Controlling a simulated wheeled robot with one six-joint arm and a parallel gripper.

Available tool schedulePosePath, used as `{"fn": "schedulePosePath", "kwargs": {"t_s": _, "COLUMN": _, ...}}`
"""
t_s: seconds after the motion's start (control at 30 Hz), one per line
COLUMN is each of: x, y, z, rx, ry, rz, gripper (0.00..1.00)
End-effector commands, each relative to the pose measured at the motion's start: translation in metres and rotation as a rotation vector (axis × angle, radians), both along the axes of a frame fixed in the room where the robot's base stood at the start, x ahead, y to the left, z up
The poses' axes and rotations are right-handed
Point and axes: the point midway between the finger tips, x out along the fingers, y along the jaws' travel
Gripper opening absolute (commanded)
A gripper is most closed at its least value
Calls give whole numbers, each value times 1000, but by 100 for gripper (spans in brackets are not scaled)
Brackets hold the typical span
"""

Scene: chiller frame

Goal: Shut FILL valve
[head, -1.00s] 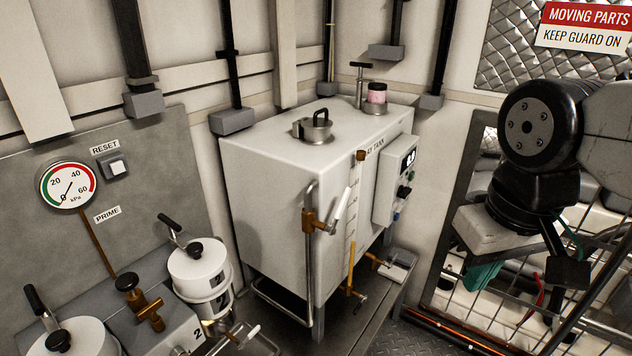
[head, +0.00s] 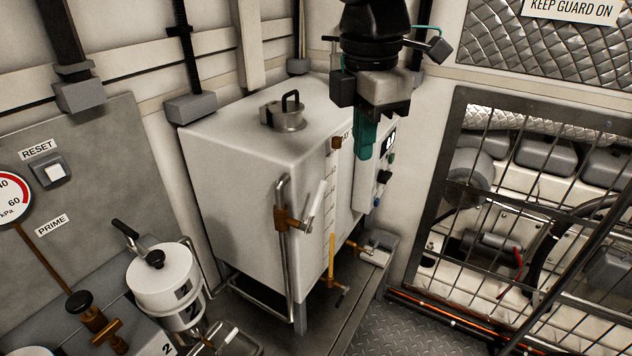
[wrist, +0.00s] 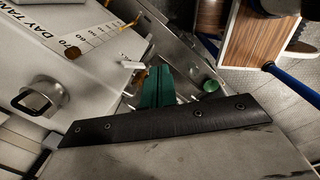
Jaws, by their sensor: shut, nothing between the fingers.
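The white day tank (head: 250,165) stands in the middle of the head view. A bent steel pipe (head: 283,195) on its front carries a brass valve (head: 290,219) with a white lever (head: 317,205). The lever points up, tilted slightly right of the pipe. I cannot read a FILL label on any valve. My gripper (head: 362,156) points down with shut, empty green fingers, in front of the tank's right side, apart from the white lever. In the wrist view the green fingers (wrist: 157,76) show beside the tank (wrist: 95,55), near a white lever (wrist: 131,65).
A display box (head: 383,170), partly hidden by my gripper, is on the tank's right side. Lower brass fittings (head: 352,246) and a yellow upright piece (head: 331,258) stand near the tank's foot. A wire guard (head: 500,215) is at right. A white canister (head: 163,280) is at left.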

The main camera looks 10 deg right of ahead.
Motion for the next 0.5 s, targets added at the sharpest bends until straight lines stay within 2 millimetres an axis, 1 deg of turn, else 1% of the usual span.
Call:
{"fn": "schedulePosePath", "kwargs": {"t_s": 0.03, "x": 10, "y": 23, "z": 3, "rx": -17, "ry": 9, "rz": 156, "gripper": 0}}
{"fn": "schedulePosePath", "kwargs": {"t_s": 0.1, "x": 19, "y": 46, "z": 7, "rx": -37, "ry": 19, "rz": 342, "gripper": 0}}
{"fn": "schedulePosePath", "kwargs": {"t_s": 0.2, "x": 26, "y": 70, "z": 10, "rx": -56, "ry": 27, "rz": 531, "gripper": 0}}
{"fn": "schedulePosePath", "kwargs": {"t_s": 0.33, "x": 31, "y": 85, "z": 10, "rx": -70, "ry": 33, "rz": 648, "gripper": 0}}
{"fn": "schedulePosePath", "kwargs": {"t_s": 0.43, "x": 31, "y": 86, "z": 4, "rx": -72, "ry": 35, "rz": 669, "gripper": 0}}
{"fn": "schedulePosePath", "kwargs": {"t_s": 0.5, "x": 32, "y": 85, "z": -5, "rx": -71, "ry": 34, "rz": 668, "gripper": 0}}
